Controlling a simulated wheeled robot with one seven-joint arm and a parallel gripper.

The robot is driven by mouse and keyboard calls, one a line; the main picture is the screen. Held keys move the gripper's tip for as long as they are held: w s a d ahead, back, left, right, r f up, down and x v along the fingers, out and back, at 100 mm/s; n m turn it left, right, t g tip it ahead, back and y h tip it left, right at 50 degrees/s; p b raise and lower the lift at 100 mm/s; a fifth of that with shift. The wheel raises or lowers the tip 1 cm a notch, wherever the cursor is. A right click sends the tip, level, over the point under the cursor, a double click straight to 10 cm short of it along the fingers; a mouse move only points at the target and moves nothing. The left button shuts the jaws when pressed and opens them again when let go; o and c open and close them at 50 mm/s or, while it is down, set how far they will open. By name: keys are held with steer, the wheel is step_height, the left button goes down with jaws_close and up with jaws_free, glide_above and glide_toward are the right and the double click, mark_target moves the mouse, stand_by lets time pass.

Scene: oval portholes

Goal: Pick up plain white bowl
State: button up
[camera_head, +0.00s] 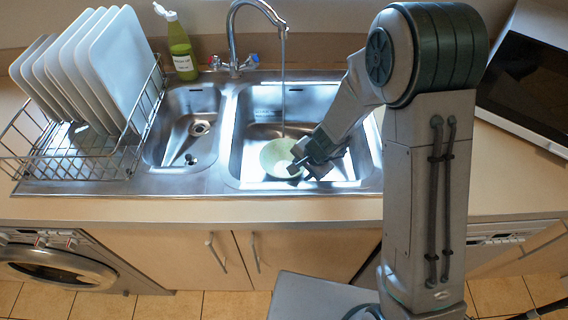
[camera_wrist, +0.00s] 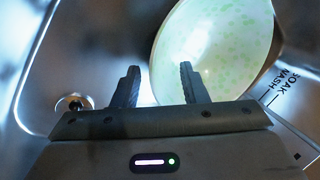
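A pale bowl (camera_head: 274,157) sits in the large right basin of the sink. In the wrist view the bowl (camera_wrist: 225,50) looks whitish with light green spots, not quite plain. My gripper (camera_head: 300,168) is down in the basin at the bowl's right side. In the wrist view my gripper (camera_wrist: 157,75) is open, with nothing clamped between its fingers. One finger lies over the bowl's inside in the picture and the other is outside its rim. I cannot tell whether either touches the bowl. My arm hides part of the basin.
The tap (camera_head: 236,50) runs a thin stream into the basin near the bowl. A wire rack (camera_head: 70,165) of white plates (camera_head: 118,60) stands left, a green bottle (camera_head: 180,50) behind the sink (camera_head: 225,190). A microwave (camera_head: 528,85) is at right.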

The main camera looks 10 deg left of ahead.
jaws_close()
steer(key=shift+r, duration=0.15)
